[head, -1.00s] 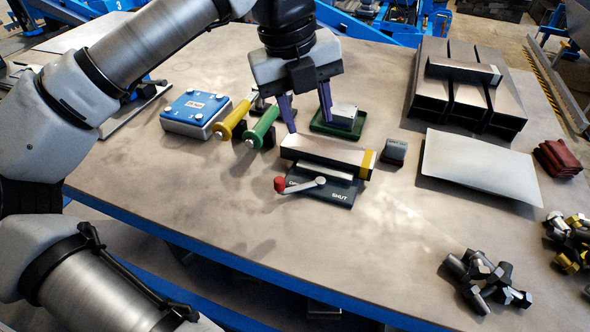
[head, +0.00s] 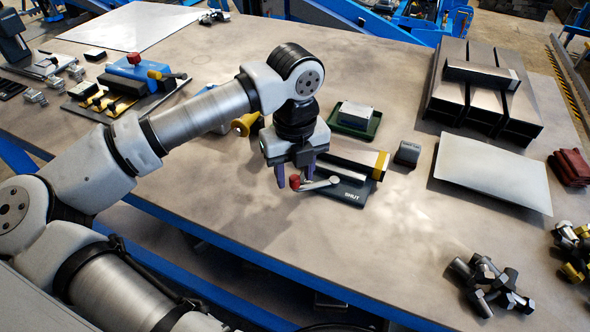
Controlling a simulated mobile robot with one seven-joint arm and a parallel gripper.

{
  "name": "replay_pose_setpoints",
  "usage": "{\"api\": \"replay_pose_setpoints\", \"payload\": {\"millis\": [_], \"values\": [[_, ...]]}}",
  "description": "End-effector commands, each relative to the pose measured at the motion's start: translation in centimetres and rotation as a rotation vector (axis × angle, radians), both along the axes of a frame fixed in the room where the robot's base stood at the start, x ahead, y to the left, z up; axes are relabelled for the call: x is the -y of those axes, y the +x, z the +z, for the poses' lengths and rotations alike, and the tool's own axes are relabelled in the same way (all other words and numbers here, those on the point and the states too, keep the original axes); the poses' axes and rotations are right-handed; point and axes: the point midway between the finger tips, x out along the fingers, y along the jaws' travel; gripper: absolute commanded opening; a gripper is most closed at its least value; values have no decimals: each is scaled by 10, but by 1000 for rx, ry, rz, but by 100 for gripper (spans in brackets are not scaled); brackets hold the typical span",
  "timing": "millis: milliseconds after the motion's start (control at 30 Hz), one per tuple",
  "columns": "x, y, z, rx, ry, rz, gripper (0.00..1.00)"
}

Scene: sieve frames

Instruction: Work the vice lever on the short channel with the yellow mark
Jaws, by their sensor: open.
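The short channel (head: 352,160) is a dark bar with a yellow mark (head: 381,165) around its right end. It lies on the dark vice base (head: 350,194), which carries the word SHUT near its front right. The vice lever (head: 320,185) is a grey arm with a red knob (head: 295,182) at its left end. My gripper (head: 294,180) is open, fingers pointing down, with the red knob showing between the purple fingers. I cannot tell whether the fingers touch the knob. My gripper hides the left end of the channel and base.
A green tray (head: 342,128) holding a grey block is behind the vice, and a small dark block (head: 407,153) is to its right. A pale sheet (head: 492,173) lies farther right. Dark fittings (head: 487,285) lie at front right. The table in front of the vice is clear.

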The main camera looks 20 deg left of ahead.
Motion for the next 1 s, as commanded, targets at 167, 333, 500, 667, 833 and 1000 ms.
{"api": "replay_pose_setpoints", "payload": {"millis": [167, 333, 500, 667, 833, 1000], "values": [[1, 0, -9, 1, -1, -1, 41], [1, 0, -10, 1, -1, -1, 41], [1, 0, -10, 1, -1, -1, 29], [0, 0, -10, 1, 0, -1, 8], [0, 0, -10, 1, 0, -1, 0], [0, 0, -10, 1, 0, 0, 0]]}}
